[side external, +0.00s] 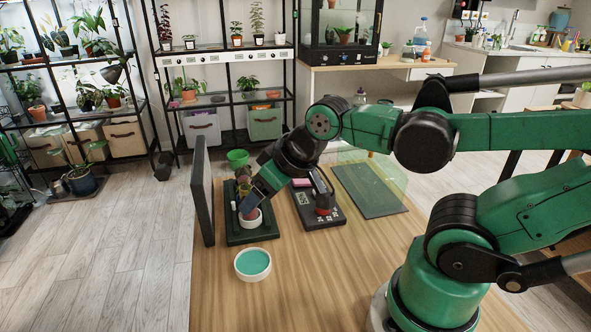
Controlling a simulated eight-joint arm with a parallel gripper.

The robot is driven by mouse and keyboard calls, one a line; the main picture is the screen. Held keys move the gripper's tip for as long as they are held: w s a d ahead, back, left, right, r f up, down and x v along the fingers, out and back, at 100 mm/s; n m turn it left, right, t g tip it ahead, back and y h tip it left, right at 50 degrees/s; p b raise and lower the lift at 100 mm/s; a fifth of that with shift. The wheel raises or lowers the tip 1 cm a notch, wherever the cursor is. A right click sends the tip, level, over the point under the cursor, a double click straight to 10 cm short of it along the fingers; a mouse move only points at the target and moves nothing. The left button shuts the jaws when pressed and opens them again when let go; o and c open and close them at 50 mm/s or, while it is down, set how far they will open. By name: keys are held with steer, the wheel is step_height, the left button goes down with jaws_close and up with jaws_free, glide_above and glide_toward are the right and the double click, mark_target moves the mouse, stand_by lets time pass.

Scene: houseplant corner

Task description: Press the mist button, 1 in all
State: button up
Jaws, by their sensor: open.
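My gripper (257,197) reaches down from the upper right over the dark green tray (249,236) on the wooden table. Its jaws are open, with the tips close above or beside a small white pot (251,221); I cannot tell whether they touch it. A black control panel (318,222) lies just right of the tray, with small pale keys (304,198) and an upright dark part. A dark red round piece (324,210) shows at its front. The labels are too small to read, so I cannot tell which one is the mist button.
A dark upright panel (202,190) stands at the table's left edge. A white bowl with teal contents (253,263) sits in front of the tray. A green pot (237,158) stands behind it.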

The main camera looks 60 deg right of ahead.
jaws_close()
stand_by(1.5)
